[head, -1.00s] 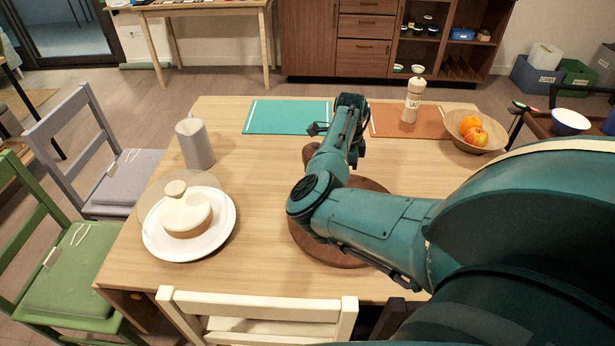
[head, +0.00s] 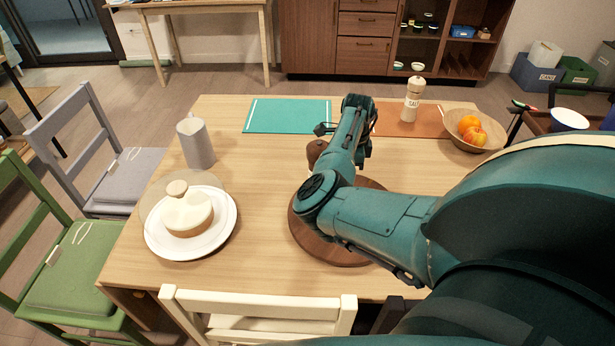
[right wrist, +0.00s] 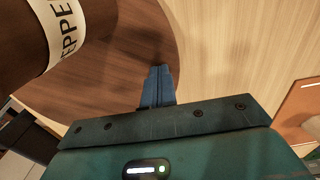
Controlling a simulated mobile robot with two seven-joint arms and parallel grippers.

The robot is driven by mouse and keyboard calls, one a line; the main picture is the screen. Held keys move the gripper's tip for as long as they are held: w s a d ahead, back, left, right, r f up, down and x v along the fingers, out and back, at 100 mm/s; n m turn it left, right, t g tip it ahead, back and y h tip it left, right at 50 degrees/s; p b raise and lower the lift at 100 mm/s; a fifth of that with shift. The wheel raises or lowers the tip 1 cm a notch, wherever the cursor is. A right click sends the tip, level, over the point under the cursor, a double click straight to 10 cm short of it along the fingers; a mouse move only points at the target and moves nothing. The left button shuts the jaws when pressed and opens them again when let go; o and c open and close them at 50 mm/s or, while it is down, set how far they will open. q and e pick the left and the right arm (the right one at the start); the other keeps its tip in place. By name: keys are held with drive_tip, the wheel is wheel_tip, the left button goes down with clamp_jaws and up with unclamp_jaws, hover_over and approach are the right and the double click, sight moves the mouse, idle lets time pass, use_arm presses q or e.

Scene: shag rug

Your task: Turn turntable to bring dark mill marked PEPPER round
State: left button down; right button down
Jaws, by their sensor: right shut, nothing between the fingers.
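The round dark wood turntable (head: 318,246) lies on the table, partly hidden behind my right arm. A dark brown mill (head: 316,149) shows its top beside my forearm in the head view; the rest is mostly hidden. In the right wrist view the mill (right wrist: 25,45) is large at the upper left, with a white band lettered "PEPPE" (right wrist: 63,30). My right gripper (right wrist: 158,88) is shut and empty, to the right of the mill and over the turntable's edge. In the head view the right gripper (head: 325,128) is small and partly hidden. My left gripper is not in view.
A pale mill marked SALT (head: 411,100) stands by the orange mat (head: 390,119), near a fruit bowl (head: 455,132). A teal mat (head: 285,116), grey pitcher (head: 197,145) and plate with a cake (head: 225,232) are also on the table. A cream chair (head: 260,302) stands in front.

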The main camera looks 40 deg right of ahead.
drive_tip(key=shift+s+f, duration=0.2)
drive_tip(key=shift+s+d+p, duration=0.4)
drive_tip(key=shift+s+p, duration=0.15)
drive_tip(key=shift+p, duration=0.05)
drive_tip(key=shift+s+d, duration=0.1)
drive_tip(key=shift+s, duration=0.05)
idle(0.4)
drive_tip(key=shift+s+d+r+p, duration=0.1)
drive_tip(key=shift+s+d+p, duration=0.15)
drive_tip(key=shift+p, duration=0.25)
drive_tip(key=shift+s+d, duration=0.1)
drive_tip(key=shift+s, duration=0.2)
